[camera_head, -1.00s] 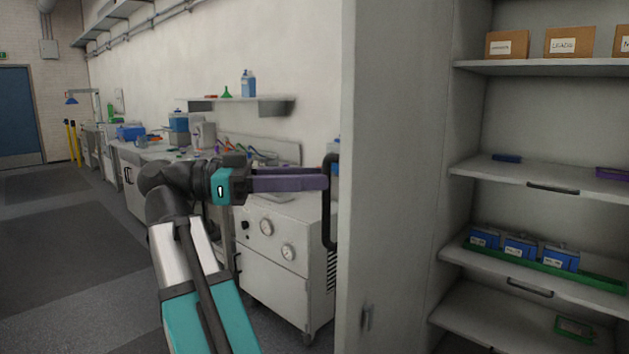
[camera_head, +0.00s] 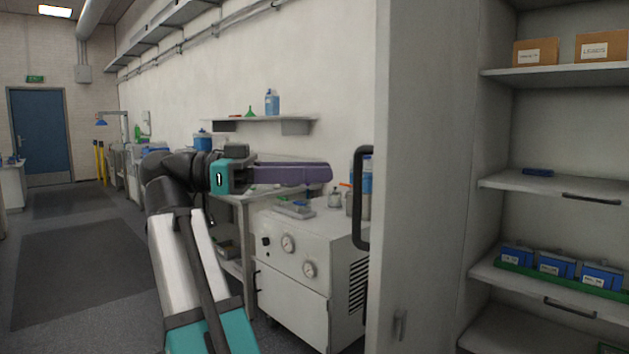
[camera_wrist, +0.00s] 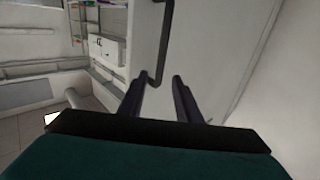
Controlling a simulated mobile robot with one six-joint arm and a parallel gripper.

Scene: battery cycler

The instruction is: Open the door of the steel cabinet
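The steel cabinet (camera_head: 490,130) stands at the right in the head view with its shelves exposed. Its grey door (camera_head: 425,180) stands swung open, its inner side towards the head camera. The black bar handle (camera_head: 360,200) sticks out at the door's left edge. My gripper (camera_head: 329,173) is just left of the handle, with a visible gap between fingertips and bar. In the wrist view the two fingers (camera_wrist: 160,80) are apart with nothing held, and the handle (camera_wrist: 160,45) shows beyond them against the pale door face.
A white wheeled unit with gauges (camera_head: 310,265) stands behind my gripper, left of the door. The cabinet shelves hold cardboard boxes (camera_head: 537,53) and a green tray (camera_head: 512,263) of blue batteries. Open floor (camera_head: 80,265) lies at the left.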

